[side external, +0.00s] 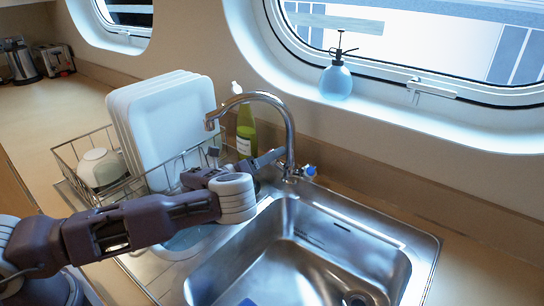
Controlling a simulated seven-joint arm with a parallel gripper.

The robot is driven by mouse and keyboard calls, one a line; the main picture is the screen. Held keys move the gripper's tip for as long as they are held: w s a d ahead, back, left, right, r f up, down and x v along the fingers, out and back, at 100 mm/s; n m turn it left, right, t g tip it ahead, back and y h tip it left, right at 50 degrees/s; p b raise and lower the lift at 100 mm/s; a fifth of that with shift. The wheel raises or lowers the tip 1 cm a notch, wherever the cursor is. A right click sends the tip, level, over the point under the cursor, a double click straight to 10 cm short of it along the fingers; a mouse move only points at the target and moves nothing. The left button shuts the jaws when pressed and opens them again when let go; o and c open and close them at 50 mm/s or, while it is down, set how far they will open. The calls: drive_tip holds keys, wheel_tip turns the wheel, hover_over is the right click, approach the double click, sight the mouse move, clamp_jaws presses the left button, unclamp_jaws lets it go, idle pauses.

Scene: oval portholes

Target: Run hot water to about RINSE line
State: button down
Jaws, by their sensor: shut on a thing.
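A chrome tap (289,130) with a curved spout stands behind the steel sink (300,250). A blue-marked handle (310,171) is on the right of its base. My gripper (272,158) reaches in from the left and is shut at the left of the tap's base, on the left handle, which my fingers mostly hide. I see no stream of water under the spout mouth. No RINSE line can be made out in this view.
A wire dish rack (70,158) with white plates (165,115) and a pale bowl (98,168) stands left of the sink. A green bottle (245,130) is behind my gripper. A blue spray bottle (336,80) is on the window ledge.

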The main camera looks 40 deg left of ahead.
drive_tip(key=shift+m, duration=0.3)
drive_tip(key=c, duration=0.9)
unclamp_jaws()
drive_tip(key=shift+o, duration=0.2)
drive_tip(key=v, duration=0.7)
